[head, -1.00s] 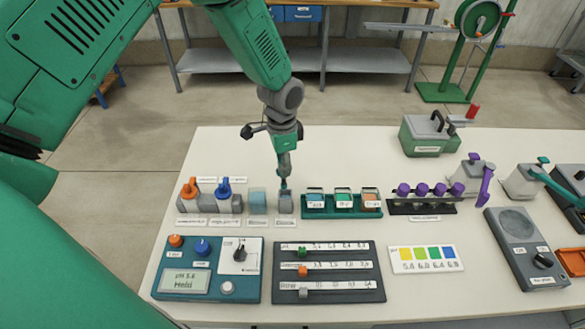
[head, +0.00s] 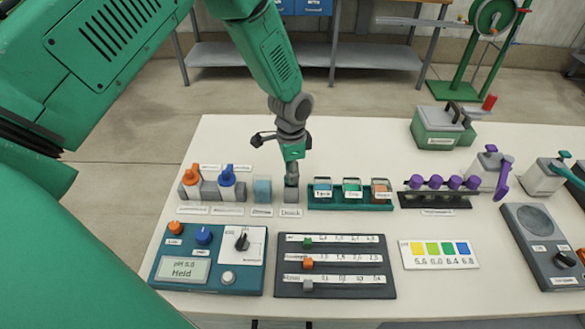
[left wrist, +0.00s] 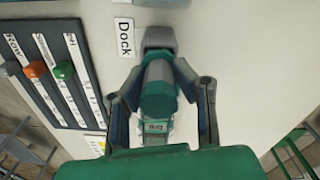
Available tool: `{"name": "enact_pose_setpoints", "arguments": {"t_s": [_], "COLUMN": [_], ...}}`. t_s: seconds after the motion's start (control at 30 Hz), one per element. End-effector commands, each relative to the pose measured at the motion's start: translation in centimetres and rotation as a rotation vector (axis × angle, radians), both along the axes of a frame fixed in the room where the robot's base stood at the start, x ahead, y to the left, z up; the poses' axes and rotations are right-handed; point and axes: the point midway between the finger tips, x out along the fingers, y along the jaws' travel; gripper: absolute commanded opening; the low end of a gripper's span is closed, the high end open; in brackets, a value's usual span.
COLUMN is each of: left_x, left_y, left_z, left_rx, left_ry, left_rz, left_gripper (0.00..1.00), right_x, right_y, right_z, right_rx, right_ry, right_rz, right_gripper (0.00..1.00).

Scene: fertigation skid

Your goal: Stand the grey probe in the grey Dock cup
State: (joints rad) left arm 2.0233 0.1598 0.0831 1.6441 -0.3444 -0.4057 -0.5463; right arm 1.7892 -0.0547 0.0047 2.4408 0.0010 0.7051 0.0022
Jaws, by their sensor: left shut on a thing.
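The grey Dock cup (head: 291,196) stands at the right end of the row of probe cups, behind its Dock label (head: 290,212). My left gripper (head: 291,177) is directly above it, pointing down, shut on the grey probe. In the left wrist view the probe (left wrist: 158,80) shows as a grey and teal cylinder between both fingers, in line with the grey cup (left wrist: 158,36). The fingers hide most of the probe in the head view. I cannot tell whether its lower end is inside the cup. My right gripper is not in view.
An orange probe (head: 191,176) and a blue probe (head: 227,177) stand left of a pale blue cup (head: 262,189). A teal rack of vials (head: 350,204) is close on the right. A meter (head: 207,260) and slider panel (head: 334,267) lie in front.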

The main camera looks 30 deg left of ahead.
Motion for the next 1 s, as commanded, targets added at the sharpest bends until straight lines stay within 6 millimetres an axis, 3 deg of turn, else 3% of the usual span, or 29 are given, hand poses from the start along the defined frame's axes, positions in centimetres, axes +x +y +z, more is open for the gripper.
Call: {"name": "enact_pose_setpoints", "arguments": {"t_s": [0.4, 0.43, 0.5, 0.83, 1.0], "left_x": [0.0, 0.0, 0.0, 0.0, 0.0], "left_y": [0.0, 0.0, 0.0, 0.0, 0.0], "left_z": [-0.9, -0.9, -0.9, -0.8, 0.2], "left_rx": [0.0, 0.0, 0.0, 0.0, 0.0], "left_ry": [-0.001, -0.001, -0.001, 0.0, 0.0], "left_rz": [0.0, 0.0, 0.0, 0.0, 0.0], "left_gripper": [0.0, 0.26, 0.47, 0.47, 0.47], "right_x": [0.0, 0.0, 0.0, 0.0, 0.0], "right_y": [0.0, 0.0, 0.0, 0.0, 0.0], "right_z": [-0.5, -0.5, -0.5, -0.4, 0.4], "right_rx": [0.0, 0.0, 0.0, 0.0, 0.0], "right_ry": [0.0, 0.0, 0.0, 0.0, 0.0], "right_rz": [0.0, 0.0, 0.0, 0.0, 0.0], "right_gripper": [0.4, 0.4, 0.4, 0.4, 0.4]}}
